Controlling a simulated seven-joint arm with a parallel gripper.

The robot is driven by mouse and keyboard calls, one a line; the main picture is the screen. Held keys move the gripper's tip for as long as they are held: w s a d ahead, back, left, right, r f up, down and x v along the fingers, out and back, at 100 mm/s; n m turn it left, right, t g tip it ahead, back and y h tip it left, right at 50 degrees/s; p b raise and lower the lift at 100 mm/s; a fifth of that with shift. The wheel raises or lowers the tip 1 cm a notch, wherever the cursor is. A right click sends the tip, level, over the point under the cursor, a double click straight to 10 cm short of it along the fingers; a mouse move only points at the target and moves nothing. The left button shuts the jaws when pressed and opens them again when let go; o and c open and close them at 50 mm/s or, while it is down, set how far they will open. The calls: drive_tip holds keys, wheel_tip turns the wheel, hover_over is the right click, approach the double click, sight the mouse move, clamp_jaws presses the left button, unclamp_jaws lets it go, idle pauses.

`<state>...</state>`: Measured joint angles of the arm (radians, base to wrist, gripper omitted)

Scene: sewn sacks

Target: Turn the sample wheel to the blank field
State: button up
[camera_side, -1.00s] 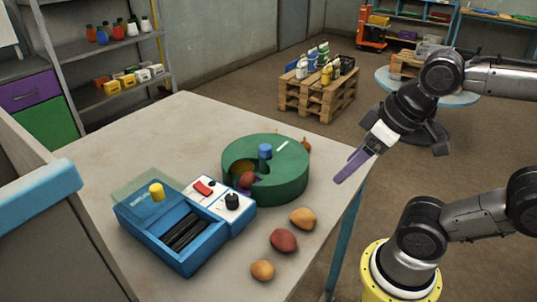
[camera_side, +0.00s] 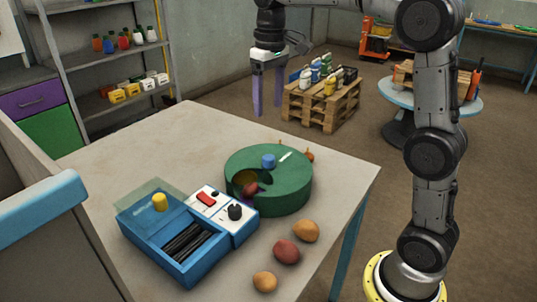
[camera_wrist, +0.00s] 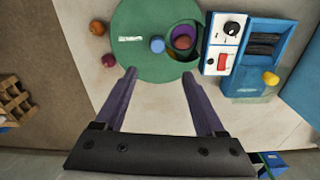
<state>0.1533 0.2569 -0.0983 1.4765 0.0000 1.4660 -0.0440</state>
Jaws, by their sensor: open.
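The sample wheel is a green round drum (camera_side: 290,195) on the table, with a blue knob (camera_side: 268,160) at its centre and a white mark (camera_side: 285,156) on top. A cutout in its top shows a yellowish part, a purple part and a dark red lump (camera_side: 250,188). In the wrist view the wheel (camera_wrist: 140,65) shows the cutout with purple and the red lump (camera_wrist: 182,42) to the right of the knob (camera_wrist: 157,44). My gripper (camera_side: 269,102) is open and empty, fingers pointing down, above and apart from the wheel. Its fingers (camera_wrist: 159,73) straddle the view below the knob.
A blue box (camera_side: 180,262) with a white panel, black dial, red switch and yellow knob stands left of the wheel. Several potato-like lumps (camera_side: 286,251) lie by the front right table edge. The table's back left (camera_side: 150,150) is clear.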

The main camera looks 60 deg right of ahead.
sight(269, 157)
drive_tip(key=f, duration=1.5)
drive_tip(key=shift+w+d+f, duration=0.25)
drive_tip(key=shift+d+f, duration=0.05)
clamp_jaws()
drive_tip(key=shift+r, duration=0.1)
idle(0.8)
